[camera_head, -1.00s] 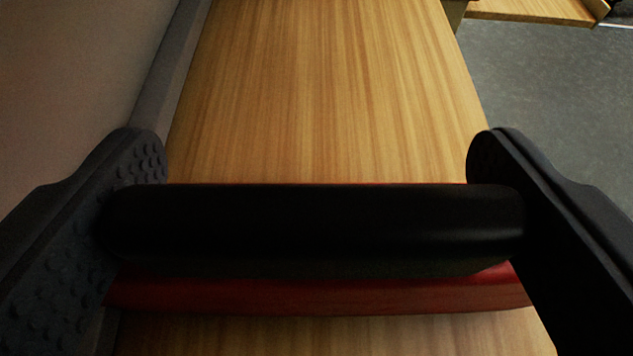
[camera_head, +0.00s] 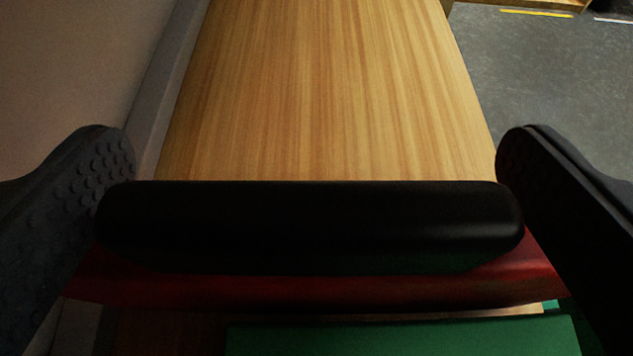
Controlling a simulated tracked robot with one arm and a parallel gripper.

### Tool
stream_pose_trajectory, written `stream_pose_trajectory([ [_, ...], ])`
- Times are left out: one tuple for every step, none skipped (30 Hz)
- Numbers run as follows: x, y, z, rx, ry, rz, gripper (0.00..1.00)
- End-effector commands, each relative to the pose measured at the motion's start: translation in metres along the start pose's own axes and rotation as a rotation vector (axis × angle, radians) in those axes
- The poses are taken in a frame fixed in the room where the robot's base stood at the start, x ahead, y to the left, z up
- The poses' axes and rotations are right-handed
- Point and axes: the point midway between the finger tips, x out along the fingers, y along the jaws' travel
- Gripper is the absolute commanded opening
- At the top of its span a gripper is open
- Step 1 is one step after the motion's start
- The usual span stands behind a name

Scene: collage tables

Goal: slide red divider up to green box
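The red divider (camera_head: 300,290) lies across the wooden table, with a black bar-shaped handle (camera_head: 310,228) along it. The green box (camera_head: 400,338) shows at the bottom edge of the view, just on the near side of the divider; only its top part is in frame. A narrow dark strip shows between divider and box, so I cannot tell whether they touch. My gripper (camera_head: 316,150) is spread wide, with one finger at each end of the handle.
The wooden table top (camera_head: 325,90) is bare beyond the divider. A grey ledge and wall (camera_head: 80,60) run along its left side. Grey floor (camera_head: 540,90) lies to the right.

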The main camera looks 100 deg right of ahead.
Motion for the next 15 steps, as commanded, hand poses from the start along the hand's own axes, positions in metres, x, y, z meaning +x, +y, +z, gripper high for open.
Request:
stream_pose_trajectory([
  [0.000, 0.000, 0.000, 0.000, 0.000, 0.001, 1.00],
  [0.000, 0.000, 0.000, 0.000, 0.000, 0.001, 1.00],
  [0.000, 0.000, 0.000, 0.000, 0.000, 0.001, 1.00],
  [0.000, 0.000, 0.000, 0.000, 0.000, 0.001, 1.00],
  [-0.001, 0.000, 0.000, 0.000, -0.001, 0.001, 1.00],
  [-0.003, 0.000, 0.000, 0.000, -0.001, 0.000, 1.00],
  [-0.004, 0.000, 0.000, -0.001, -0.001, 0.000, 1.00],
  [-0.007, -0.001, 0.000, -0.001, -0.001, -0.001, 1.00],
  [-0.011, -0.001, 0.000, -0.001, -0.001, -0.003, 1.00],
  [-0.015, -0.001, -0.001, -0.001, -0.001, -0.003, 1.00],
  [-0.020, -0.001, -0.001, 0.000, -0.001, -0.004, 1.00],
  [-0.027, 0.000, -0.002, 0.001, -0.001, -0.004, 1.00],
  [-0.032, 0.000, -0.002, -0.001, -0.001, -0.004, 1.00],
  [-0.037, 0.000, -0.002, -0.001, -0.001, -0.004, 1.00],
  [-0.043, 0.000, -0.002, -0.003, -0.003, -0.003, 1.00],
])
